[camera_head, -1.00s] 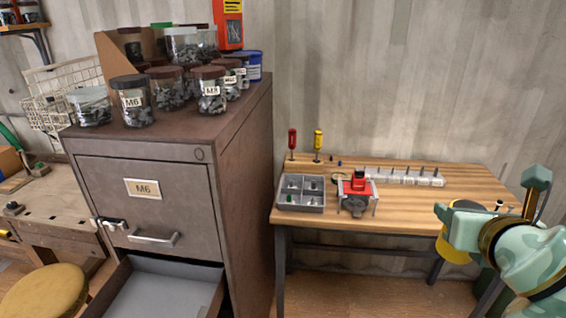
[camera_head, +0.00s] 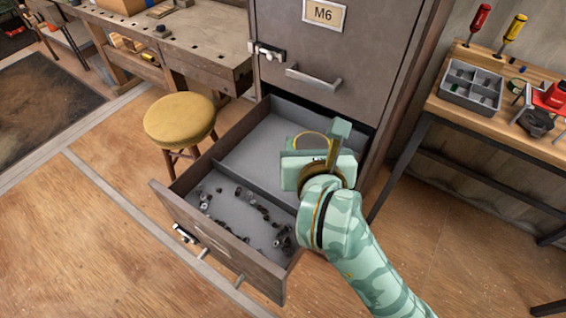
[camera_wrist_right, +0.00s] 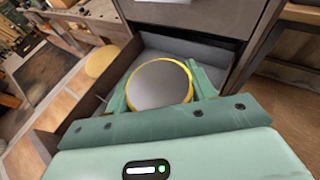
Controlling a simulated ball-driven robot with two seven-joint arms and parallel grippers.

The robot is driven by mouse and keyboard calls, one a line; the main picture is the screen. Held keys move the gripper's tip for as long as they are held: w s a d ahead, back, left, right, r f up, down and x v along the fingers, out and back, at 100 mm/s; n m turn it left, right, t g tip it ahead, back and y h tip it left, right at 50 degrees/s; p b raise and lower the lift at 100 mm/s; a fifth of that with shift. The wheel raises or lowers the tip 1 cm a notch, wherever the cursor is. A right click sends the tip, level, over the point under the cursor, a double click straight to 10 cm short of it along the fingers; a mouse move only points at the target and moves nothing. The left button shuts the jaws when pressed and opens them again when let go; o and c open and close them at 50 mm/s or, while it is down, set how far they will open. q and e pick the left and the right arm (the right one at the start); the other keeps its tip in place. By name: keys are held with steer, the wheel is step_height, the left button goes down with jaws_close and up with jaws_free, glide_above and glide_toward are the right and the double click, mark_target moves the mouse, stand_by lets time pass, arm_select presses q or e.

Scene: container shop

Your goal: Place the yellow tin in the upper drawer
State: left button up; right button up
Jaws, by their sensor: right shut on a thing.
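The yellow tin (camera_wrist_right: 159,84) has a round grey top and a yellow rim. It sits between the fingers of my right gripper (camera_wrist_right: 160,92), which is shut on it. In the head view only part of the tin's yellow rim (camera_head: 311,134) shows, as my right gripper (camera_head: 318,160) hides the rest. The tin appears over the rear compartment of the open drawer (camera_head: 222,240); its exact height above the floor of it is hard to tell. The drawer is pulled out below a closed front labelled M6 (camera_head: 323,15). My left gripper is out of view.
A divider (camera_head: 246,184) splits the drawer; the front part holds loose bolts and nuts (camera_head: 270,222), the rear part looks bare. A yellow stool (camera_head: 180,118) stands to the left. A workbench (camera_head: 510,125) with a grey parts tray (camera_head: 472,88) stands to the right.

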steer(key=w+a+f+b, duration=0.1)
steer(key=w+f+b, duration=0.1)
steer(key=w+f, duration=0.2)
steer(key=w+a+f+b, duration=0.1)
steer(key=w+f+b, duration=0.1)
steer(key=w+f, duration=0.2)
steer(key=w+a+f+b, duration=0.1)
steer(key=w+f+b, duration=0.1)
steer(key=w+f, duration=0.2)
steer(key=shift+w+f+b, duration=0.3)
steer(key=shift+w+f, duration=0.05)
steer(key=shift+w, duration=0.15)
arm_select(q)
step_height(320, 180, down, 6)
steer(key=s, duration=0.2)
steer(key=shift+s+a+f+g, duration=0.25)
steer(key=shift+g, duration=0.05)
arm_select(e)
steer(key=shift+r, duration=0.1)
steer(key=shift+s+a, duration=0.1)
steer(key=o, duration=0.8)
steer(key=shift+f, duration=0.25)
steer(key=o, duration=0.4)
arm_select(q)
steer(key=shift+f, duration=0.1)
arm_select(e)
steer(key=shift+r, duration=0.1)
